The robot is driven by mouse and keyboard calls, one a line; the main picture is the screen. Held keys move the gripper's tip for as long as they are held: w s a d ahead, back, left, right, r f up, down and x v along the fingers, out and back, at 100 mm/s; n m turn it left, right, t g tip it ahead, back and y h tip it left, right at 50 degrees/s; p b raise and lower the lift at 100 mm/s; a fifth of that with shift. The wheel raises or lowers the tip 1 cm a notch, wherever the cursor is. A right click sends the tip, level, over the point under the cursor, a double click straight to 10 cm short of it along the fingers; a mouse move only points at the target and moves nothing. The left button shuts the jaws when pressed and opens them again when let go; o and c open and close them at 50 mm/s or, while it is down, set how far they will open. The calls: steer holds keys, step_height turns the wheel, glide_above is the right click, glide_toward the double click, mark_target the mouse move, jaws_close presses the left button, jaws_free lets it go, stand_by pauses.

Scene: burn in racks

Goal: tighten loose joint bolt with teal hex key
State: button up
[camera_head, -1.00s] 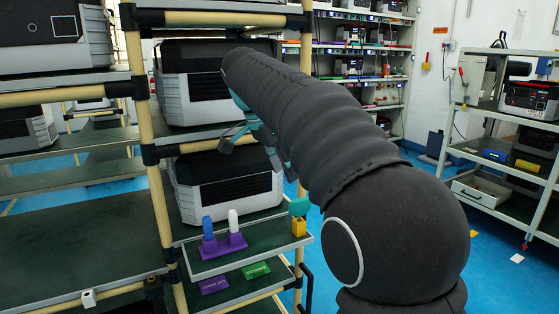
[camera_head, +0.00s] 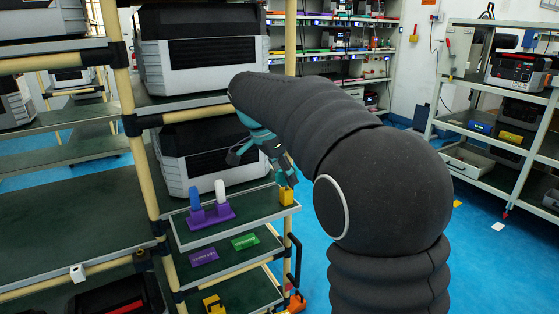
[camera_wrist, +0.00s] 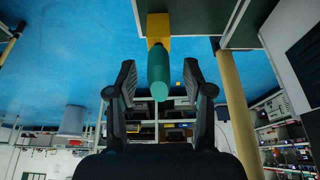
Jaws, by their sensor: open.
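The teal hex key (camera_wrist: 172,80) stands in a yellow holder (camera_head: 287,196), which also shows in the wrist view (camera_wrist: 158,28). In the wrist view its thick teal handle points toward the camera and lies between the two black fingers of my gripper (camera_wrist: 159,82). The fingers are open, with a visible gap on both sides of the handle. In the head view my gripper (camera_head: 268,160) is just above the holder and largely covers the key. I cannot make out the loose joint bolt; black joints (camera_head: 132,125) connect the rack's tan pipes.
A small shelf (camera_head: 215,236) carries the holder and a purple stand (camera_head: 212,217) with a blue and a white tool. Green (camera_head: 245,241) and purple (camera_head: 204,257) labelled blocks lie below. A grey-black unit (camera_head: 205,160) stands close behind my gripper. Blue floor is open at right.

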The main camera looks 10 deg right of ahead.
steer(key=shift+x, duration=0.85)
jaws_close()
